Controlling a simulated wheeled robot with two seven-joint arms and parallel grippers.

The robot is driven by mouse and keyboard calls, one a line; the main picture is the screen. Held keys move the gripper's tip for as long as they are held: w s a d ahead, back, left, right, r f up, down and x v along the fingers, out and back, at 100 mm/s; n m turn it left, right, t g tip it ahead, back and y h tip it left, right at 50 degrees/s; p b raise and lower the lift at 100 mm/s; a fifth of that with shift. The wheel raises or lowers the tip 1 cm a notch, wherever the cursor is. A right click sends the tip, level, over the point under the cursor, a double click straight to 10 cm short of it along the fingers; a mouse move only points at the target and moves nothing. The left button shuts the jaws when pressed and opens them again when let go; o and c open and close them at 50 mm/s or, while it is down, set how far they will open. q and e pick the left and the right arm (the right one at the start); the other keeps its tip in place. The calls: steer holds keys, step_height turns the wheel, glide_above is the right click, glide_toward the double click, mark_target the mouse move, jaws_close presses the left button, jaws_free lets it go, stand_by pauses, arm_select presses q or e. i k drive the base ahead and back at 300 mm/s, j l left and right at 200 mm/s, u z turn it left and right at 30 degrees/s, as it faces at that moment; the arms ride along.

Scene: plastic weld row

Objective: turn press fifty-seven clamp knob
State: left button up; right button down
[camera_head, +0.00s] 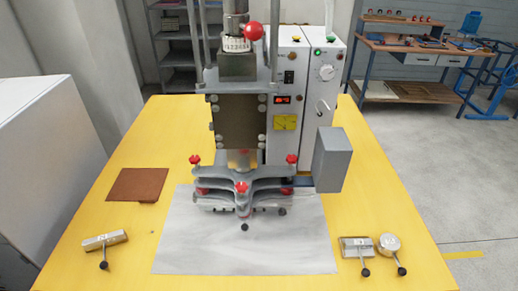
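The press (239,120) stands upright on the yellow table, with a dark plate at its middle. Its grey clamp frame (243,176) sits low at the front and carries several red knobs. One red knob is at the frame's left (195,159), one at its right (292,159) and one at the front middle (241,188). A larger red ball (253,30) is at the top of the press. I see no number fifty-seven and cannot tell which knob is the clamp knob. Neither of my grippers shows.
A white control box (287,90) and a grey block (333,160) are to the press's right. A pale sheet (200,255) lies in front. Metal tools with black-knobbed handles lie left (105,241) and right (357,248). A brown pad (137,184) lies left.

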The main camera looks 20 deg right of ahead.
mark_target(283, 212)
steer(key=u, duration=0.65)
steer(key=k+l+u, duration=0.3)
steer(key=k+l, duration=0.15)
steer(key=l, duration=0.25)
steer(key=k+l+u, duration=0.3)
steer(key=k+l, duration=0.2)
steer(key=l, duration=0.15)
